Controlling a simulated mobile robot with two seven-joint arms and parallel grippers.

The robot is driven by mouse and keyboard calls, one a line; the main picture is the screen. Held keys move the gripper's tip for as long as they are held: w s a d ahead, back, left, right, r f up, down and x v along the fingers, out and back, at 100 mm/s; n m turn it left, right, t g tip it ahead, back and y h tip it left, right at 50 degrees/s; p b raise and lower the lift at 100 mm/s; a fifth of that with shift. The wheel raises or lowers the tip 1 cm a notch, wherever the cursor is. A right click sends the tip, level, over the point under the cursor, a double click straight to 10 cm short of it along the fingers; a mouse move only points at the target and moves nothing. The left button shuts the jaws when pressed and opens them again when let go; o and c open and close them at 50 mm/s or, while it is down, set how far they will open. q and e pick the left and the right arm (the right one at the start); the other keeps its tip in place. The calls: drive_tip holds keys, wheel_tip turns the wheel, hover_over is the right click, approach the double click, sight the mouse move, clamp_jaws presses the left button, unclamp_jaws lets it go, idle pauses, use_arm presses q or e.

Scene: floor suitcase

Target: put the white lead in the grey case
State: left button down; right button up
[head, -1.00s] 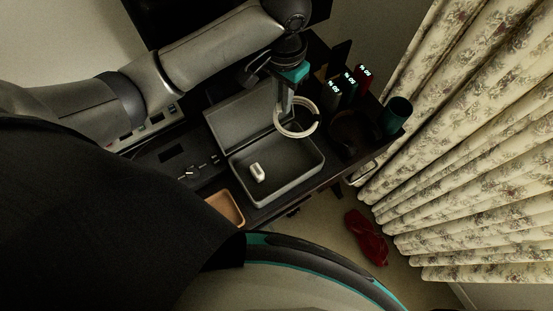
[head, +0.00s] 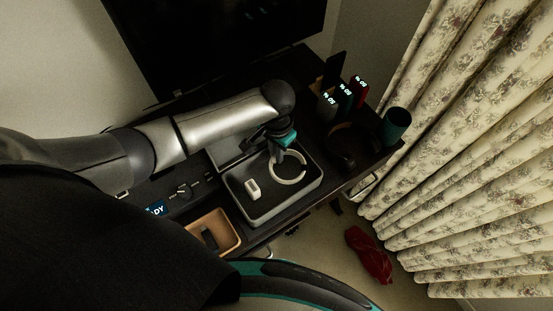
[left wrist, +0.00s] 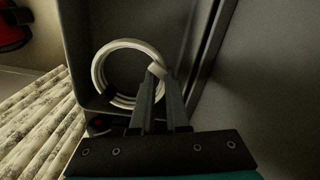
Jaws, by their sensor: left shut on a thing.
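The white lead (head: 289,179) is a coiled ring over the right part of the open grey case (head: 262,219). It also shows in the left wrist view (left wrist: 104,63), against the case interior (left wrist: 190,30). My left gripper (head: 275,158) is shut on the edge of the coil, with its fingers (left wrist: 158,75) pointing into the case. I cannot tell whether the coil touches the case floor. A small white item (head: 252,188) lies in the left part of the case. The lid is partly hidden behind my left arm. My right gripper is not in view.
A tan tray (head: 237,239) stands left of the case. Several lit devices (head: 345,95), a dark round item (head: 352,147) and a teal cup (head: 396,125) stand to the right. A screen (head: 220,40) is behind. A red item (head: 368,254) lies on the floor.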

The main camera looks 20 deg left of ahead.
use_arm(q)
drive_tip(key=shift+f+b, duration=0.45)
drive_tip(key=shift+f, duration=1.3)
drive_tip(key=c, duration=1.2)
unclamp_jaws()
drive_tip(key=shift+f, duration=0.15)
wheel_tip(320, 180, up, 12)
drive_tip(key=p, duration=0.3)
drive_tip(key=shift+r, duration=0.2)
